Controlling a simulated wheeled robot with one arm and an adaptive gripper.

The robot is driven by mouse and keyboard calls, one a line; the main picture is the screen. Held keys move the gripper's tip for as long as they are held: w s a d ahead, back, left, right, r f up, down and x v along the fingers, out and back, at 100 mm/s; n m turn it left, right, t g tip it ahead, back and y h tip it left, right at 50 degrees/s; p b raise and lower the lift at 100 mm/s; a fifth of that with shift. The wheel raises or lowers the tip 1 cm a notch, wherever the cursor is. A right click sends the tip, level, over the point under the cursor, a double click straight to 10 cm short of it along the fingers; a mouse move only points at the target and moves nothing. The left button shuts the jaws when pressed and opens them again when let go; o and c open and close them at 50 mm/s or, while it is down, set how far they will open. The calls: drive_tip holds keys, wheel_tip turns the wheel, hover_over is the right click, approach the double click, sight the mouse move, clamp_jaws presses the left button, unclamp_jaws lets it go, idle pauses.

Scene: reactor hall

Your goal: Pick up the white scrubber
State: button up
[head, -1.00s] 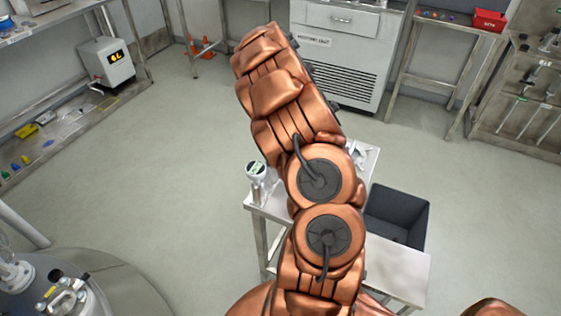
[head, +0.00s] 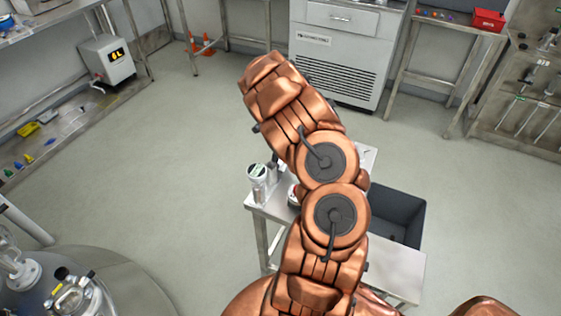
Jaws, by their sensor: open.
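I cannot make out a white scrubber for certain. A small whitish and dark object (head: 293,196) shows on the small metal table (head: 398,272), partly covered by my arm. It is too hidden to name. My copper arm crosses the middle of the head view, over the table, and covers much of its top. My gripper is not visible, so its place relative to the scrubber cannot be told.
A metal canister with a white, green-marked top (head: 257,182) stands at the table's left edge. A dark open bin (head: 398,214) is right of the arm. A grey cabinet (head: 335,62) stands behind. The floor left of the table is clear.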

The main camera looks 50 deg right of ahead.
drive_tip(key=c, duration=0.8)
drive_tip(key=shift+r, duration=0.15)
wheel_tip(320, 180, up, 10)
drive_tip(key=b, duration=0.3)
